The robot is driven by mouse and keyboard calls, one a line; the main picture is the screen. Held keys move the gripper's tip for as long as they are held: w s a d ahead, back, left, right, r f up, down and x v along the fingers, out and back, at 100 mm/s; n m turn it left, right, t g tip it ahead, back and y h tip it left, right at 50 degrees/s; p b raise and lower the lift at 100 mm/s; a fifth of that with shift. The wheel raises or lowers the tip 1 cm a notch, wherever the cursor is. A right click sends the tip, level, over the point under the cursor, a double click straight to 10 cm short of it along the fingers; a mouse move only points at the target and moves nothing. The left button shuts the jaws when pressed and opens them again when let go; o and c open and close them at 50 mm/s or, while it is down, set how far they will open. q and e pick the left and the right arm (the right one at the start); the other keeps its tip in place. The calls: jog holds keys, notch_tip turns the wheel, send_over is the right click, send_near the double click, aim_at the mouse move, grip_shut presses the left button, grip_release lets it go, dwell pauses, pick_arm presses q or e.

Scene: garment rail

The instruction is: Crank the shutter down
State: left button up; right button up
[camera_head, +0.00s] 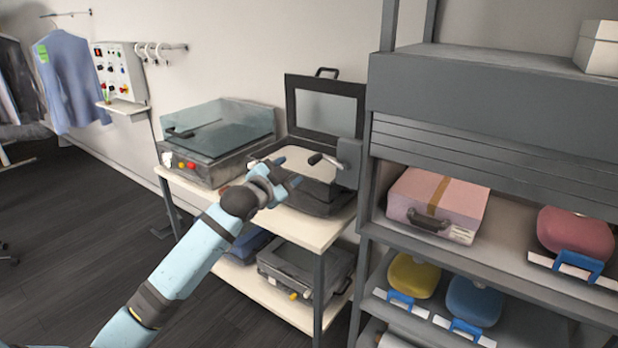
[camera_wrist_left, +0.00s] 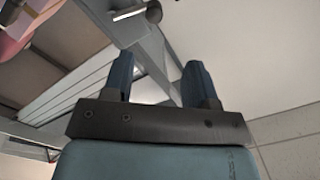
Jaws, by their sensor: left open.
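The shutter (camera_head: 490,160) is a band of grey slats below the housing of the grey shelf unit, partly lowered over the upper bay. Its slats also show in the left wrist view (camera_wrist_left: 78,88). The crank handle (camera_head: 326,161) sticks out from a grey box (camera_head: 349,160) on the shelf's left upright. In the left wrist view the crank's rod and round end (camera_wrist_left: 138,12) lie beyond the fingertips, near the top edge. My left gripper (camera_head: 290,173) is open and empty, a little left of and below the handle, apart from it. My right gripper is not in view.
A wooden-topped table (camera_head: 305,228) beside the shelf carries an open-lidded case (camera_head: 322,95) behind my gripper and a glass-lidded machine (camera_head: 215,140). A pink case (camera_head: 437,203) and a red item (camera_head: 575,235) sit in the bay under the shutter.

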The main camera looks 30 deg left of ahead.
aim_at(310, 162)
pick_arm(q)
jog(key=w+n, duration=0.2)
jog(key=w, duration=0.1)
jog(key=w+f+n+h, duration=0.1)
jog(key=w+n, duration=0.1)
jog(key=w, duration=0.2)
jog(key=w+n+b, duration=0.1)
jog(key=w+n, duration=0.1)
jog(key=w, duration=0.1)
jog(key=shift+w+d+f, duration=0.2)
jog(key=shift+w+d, duration=0.1)
jog(key=shift+w, duration=0.55)
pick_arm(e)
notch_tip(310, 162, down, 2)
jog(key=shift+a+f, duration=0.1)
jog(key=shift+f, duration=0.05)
pick_arm(q)
grip_shut()
